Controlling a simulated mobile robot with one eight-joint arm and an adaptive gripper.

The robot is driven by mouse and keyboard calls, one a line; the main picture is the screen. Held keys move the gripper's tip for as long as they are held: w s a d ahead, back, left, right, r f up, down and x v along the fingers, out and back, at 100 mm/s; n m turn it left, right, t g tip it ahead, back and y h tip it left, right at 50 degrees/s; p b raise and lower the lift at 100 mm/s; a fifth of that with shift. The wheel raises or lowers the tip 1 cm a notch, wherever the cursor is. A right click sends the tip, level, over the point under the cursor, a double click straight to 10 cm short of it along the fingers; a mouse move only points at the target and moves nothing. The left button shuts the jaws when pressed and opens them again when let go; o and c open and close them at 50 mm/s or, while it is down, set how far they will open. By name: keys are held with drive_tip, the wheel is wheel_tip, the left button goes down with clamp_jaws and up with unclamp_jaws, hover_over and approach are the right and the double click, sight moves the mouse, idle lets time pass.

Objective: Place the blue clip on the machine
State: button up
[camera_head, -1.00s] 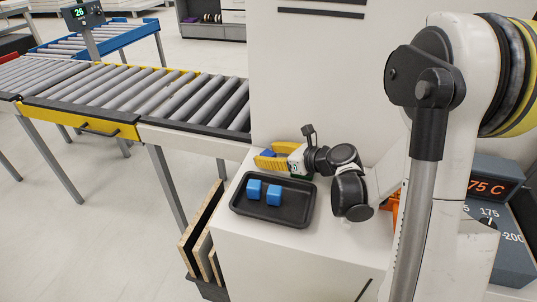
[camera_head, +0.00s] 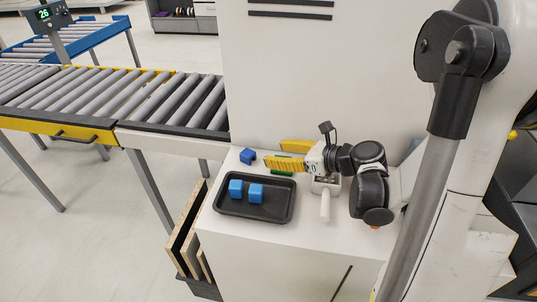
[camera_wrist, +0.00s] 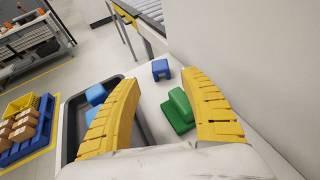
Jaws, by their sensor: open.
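The dark blue clip (camera_head: 247,156) sits on the white top of the machine (camera_head: 310,235), just behind the black tray. In the wrist view the blue clip (camera_wrist: 161,69) shows a notch in its underside and stands just beyond the fingertips. My gripper (camera_head: 274,152) has yellow fingers, spread open and empty, to the right of the clip and apart from it. In the wrist view my gripper (camera_wrist: 162,78) has its fingers either side of a green clip (camera_wrist: 178,110) on the white top, with no visible grip on it. The gripper partly hides the green clip (camera_head: 284,171) in the head view.
The black tray (camera_head: 228,208) holds two lighter blue blocks (camera_head: 236,188). A white-handled tool (camera_head: 325,204) lies right of the tray. A white wall (camera_head: 320,70) rises behind the clips. A roller conveyor (camera_head: 120,95) runs at the left, and boards (camera_head: 186,240) stand below it.

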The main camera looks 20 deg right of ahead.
drive_tip(key=w+d+r+m+t+h, duration=0.1)
drive_tip(key=r+m+t+h, duration=0.1)
drive_tip(key=r+m, duration=0.4)
drive_tip(key=w+d+r+m+t+h, duration=0.1)
drive_tip(key=r+m+t+h, duration=0.2)
drive_tip(key=r+m, duration=0.3)
drive_tip(key=w+d+r+m+t+h, duration=0.1)
drive_tip(key=w+r+m+t+h, duration=0.1)
drive_tip(key=r+m, duration=0.4)
drive_tip(key=shift+d+r+t, duration=0.2)
drive_tip(key=shift+r+t, duration=0.3)
drive_tip(key=shift+r, duration=1.2)
drive_tip(key=m+h, duration=0.1)
drive_tip(key=m, duration=0.1)
drive_tip(key=s+d+m+h, duration=0.1)
drive_tip(key=m, duration=0.1)
drive_tip(key=d+m+h, duration=0.1)
drive_tip(key=m, duration=0.1)
drive_tip(key=shift+s+r+m+g+h, duration=0.25)
drive_tip(key=shift+r+m+g+h, duration=0.05)
drive_tip(key=shift+r+m+g, duration=0.1)
drive_tip(key=s+a+f+m+g+y, duration=0.1)
drive_tip(key=s+a+f+m+g, duration=0.4)
drive_tip(key=s+f+m, duration=0.3)
drive_tip(key=s+a+f+m+g+y, duration=0.2)
drive_tip(key=s+a+f+m+g, duration=0.4)
drive_tip(key=s+f+m, duration=0.3)
drive_tip(key=shift+s+a+m+g, duration=0.35)
drive_tip(key=shift+s+a, duration=0.25)
drive_tip(key=shift+s, duration=0.45)
